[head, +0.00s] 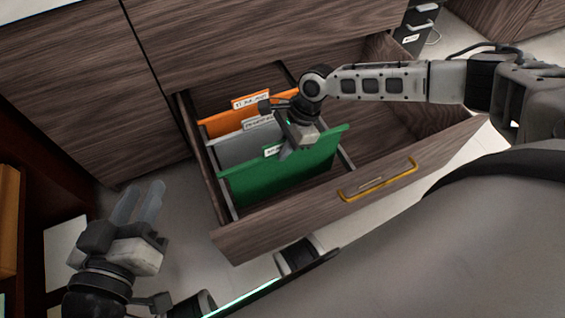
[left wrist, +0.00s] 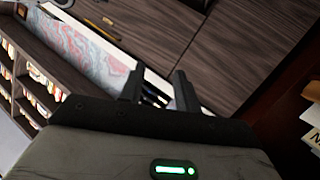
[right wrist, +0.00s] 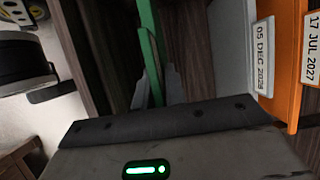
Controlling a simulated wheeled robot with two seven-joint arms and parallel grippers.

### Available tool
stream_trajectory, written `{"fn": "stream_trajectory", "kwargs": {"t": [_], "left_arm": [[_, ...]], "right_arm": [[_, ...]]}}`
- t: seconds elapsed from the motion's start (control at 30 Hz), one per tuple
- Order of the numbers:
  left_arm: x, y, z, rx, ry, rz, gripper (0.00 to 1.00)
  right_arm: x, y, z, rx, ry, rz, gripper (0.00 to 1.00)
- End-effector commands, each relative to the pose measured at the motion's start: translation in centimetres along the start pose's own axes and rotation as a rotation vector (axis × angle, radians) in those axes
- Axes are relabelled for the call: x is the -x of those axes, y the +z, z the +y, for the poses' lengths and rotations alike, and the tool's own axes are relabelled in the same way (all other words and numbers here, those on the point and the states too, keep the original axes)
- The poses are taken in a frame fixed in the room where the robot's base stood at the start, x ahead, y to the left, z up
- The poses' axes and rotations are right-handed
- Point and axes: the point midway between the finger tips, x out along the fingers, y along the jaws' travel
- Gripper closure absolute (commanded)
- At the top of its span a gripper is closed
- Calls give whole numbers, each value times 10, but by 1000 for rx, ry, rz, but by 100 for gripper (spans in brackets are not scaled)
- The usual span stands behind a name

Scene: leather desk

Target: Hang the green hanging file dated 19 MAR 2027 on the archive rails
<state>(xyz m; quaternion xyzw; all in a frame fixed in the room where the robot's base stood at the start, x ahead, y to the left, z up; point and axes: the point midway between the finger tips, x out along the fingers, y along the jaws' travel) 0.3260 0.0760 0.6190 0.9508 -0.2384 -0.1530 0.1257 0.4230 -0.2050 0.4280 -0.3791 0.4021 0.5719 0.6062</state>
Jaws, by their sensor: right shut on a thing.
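The green hanging file (head: 265,185) is in the open drawer, in front of a grey file (head: 228,150) and an orange file (head: 220,122). My right gripper (head: 293,148) is shut on its top edge near the middle. The right wrist view shows the green file (right wrist: 150,50) edge-on between the fingers. Its white tab (head: 273,150) is too small to read. The archive rails run along the drawer, with the right rail (head: 346,158) partly hidden. I cannot tell whether the green file's ends rest on the rails. My left gripper (head: 138,205) is open and empty, outside the drawer at lower left.
The drawer's wooden front (head: 300,220) has a brass handle (head: 378,180). In the right wrist view the grey file's tab (right wrist: 264,55) reads 05 DEC 2024 and the orange file's tab (right wrist: 312,48) reads 17 JUL 2027. The drawer's right part is empty.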

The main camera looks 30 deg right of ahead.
Motion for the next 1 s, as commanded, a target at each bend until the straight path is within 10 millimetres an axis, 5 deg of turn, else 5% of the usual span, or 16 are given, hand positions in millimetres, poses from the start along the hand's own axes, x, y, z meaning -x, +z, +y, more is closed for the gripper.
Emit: {"fn": "stream_trajectory", "kwargs": {"t": [0.1,0.6,1.0], "left_arm": [[-3,1,2,53,31,39,67],[-4,-8,12,174,110,124,67],[-3,-12,14,186,118,131,67]], "right_arm": [[-28,-11,-1,-1,-1,-1,100],[-77,-32,-1,0,-1,-1,100],[-80,-33,-1,0,-1,-2,100]]}}
